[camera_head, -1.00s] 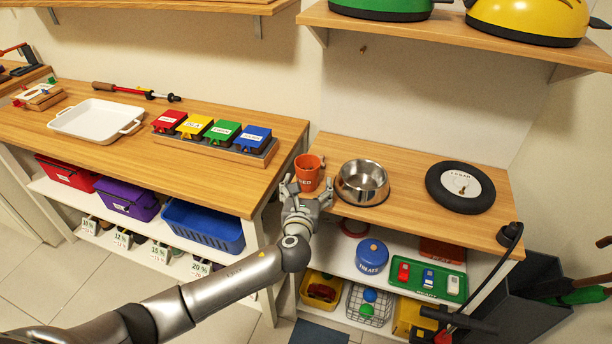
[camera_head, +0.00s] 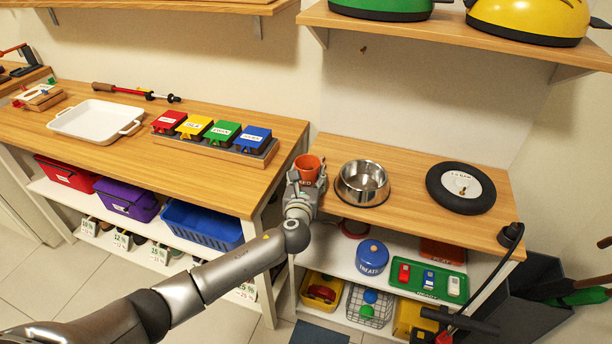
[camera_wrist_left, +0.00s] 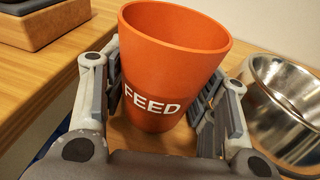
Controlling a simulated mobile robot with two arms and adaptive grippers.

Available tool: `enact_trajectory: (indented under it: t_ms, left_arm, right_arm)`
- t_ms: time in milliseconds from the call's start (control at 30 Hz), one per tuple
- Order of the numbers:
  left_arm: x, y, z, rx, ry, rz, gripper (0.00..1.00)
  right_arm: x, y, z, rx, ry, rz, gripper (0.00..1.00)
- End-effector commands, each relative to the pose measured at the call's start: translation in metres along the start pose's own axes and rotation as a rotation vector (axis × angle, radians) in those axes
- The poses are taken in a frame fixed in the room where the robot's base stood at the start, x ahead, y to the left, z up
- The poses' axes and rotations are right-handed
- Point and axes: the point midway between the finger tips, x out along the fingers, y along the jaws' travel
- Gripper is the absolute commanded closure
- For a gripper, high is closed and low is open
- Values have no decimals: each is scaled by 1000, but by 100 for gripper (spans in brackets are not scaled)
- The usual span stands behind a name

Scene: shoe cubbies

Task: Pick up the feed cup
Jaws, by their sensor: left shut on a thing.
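The feed cup (camera_head: 308,165) is orange with white FEED lettering, upright at the left end of the right-hand wooden table. My left gripper (camera_head: 304,184) comes at it from the front, with its fingers on both sides of the cup. In the left wrist view the cup (camera_wrist_left: 168,70) stands between the finger pads of the gripper (camera_wrist_left: 165,105), which is shut on it. The fingers and palm hide part of the cup's lower body. I cannot tell whether its base touches the table. My right gripper is not in view.
A steel bowl (camera_head: 362,182) stands close to the right of the cup; it also shows in the left wrist view (camera_wrist_left: 285,105). The left table (camera_head: 215,178) has its edge just left of the gripper. A black wheel (camera_head: 461,187) lies farther right.

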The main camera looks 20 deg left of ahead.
Motion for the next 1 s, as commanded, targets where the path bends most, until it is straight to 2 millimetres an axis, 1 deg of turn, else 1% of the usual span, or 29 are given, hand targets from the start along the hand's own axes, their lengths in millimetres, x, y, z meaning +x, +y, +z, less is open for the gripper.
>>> enact_trajectory:
  t_ms: [33, 67, 367, 467, 533, 633, 767, 900, 933, 967, 1000]
  left_arm:
    - [0, 0, 0, 0, 0, 0, 69]
    - [0, 0, 0, 0, 0, 0, 72]
    - [0, 0, 2, 0, -1, 0, 73]
    - [-1, 0, 9, 0, -1, 1, 73]
    - [-2, 0, 17, 0, -3, 0, 73]
    - [-4, 1, 34, -1, -5, 1, 73]
    - [-11, 22, 58, 2, -5, 2, 73]
    - [-20, 52, 92, 3, -6, 3, 73]
    - [-22, 58, 97, 4, -5, 3, 73]
    - [-24, 67, 96, 6, -2, 4, 73]
    - [-26, 77, 100, 6, -2, 4, 73]
  right_arm:
    - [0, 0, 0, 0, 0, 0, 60]
    - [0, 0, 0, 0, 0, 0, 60]
    - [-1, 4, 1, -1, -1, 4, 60]
    - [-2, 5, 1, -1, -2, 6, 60]
    - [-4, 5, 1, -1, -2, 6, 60]
    - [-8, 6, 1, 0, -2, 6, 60]
    - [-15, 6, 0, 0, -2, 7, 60]
    - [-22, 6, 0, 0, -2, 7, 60]
    - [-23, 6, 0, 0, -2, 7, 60]
    - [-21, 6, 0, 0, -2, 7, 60]
    - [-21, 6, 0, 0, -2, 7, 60]
